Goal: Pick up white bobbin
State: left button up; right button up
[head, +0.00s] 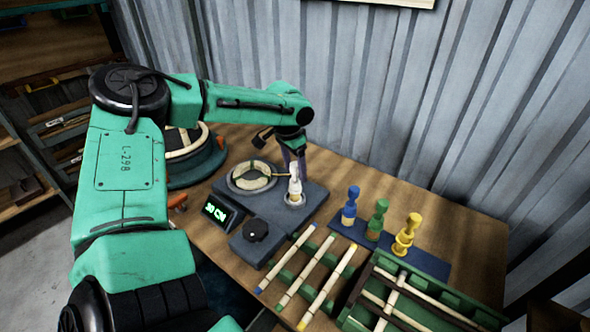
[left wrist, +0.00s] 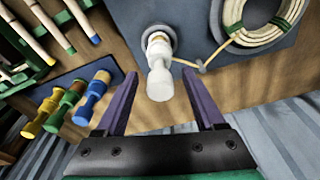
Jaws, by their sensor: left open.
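The white bobbin (head: 295,186) stands upright on a round seat of the dark grey winding device (head: 318,205). It also shows in the left wrist view (left wrist: 160,82), with a pale strand running from it to a coil. My left gripper (head: 291,162) is above and just behind the bobbin. In the left wrist view its two purple fingers (left wrist: 163,100) are spread wide, one on each side of the bobbin's top end, with gaps on both sides. It holds nothing. My right gripper is not in view.
Blue (head: 351,205), green (head: 378,220) and yellow (head: 408,235) bobbins stand on a blue mat to the right. A coil (head: 252,177) sits beside the white bobbin. Rattan sticks (head: 318,272) lie on green racks in front. A corrugated wall (head: 400,110) closes off the back.

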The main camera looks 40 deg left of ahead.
pick_arm(q)
jog(key=shift+w+f, duration=0.1)
jog(key=shift+f, duration=0.25)
jog(key=shift+r, duration=0.1)
grip_shut()
dwell(1.1)
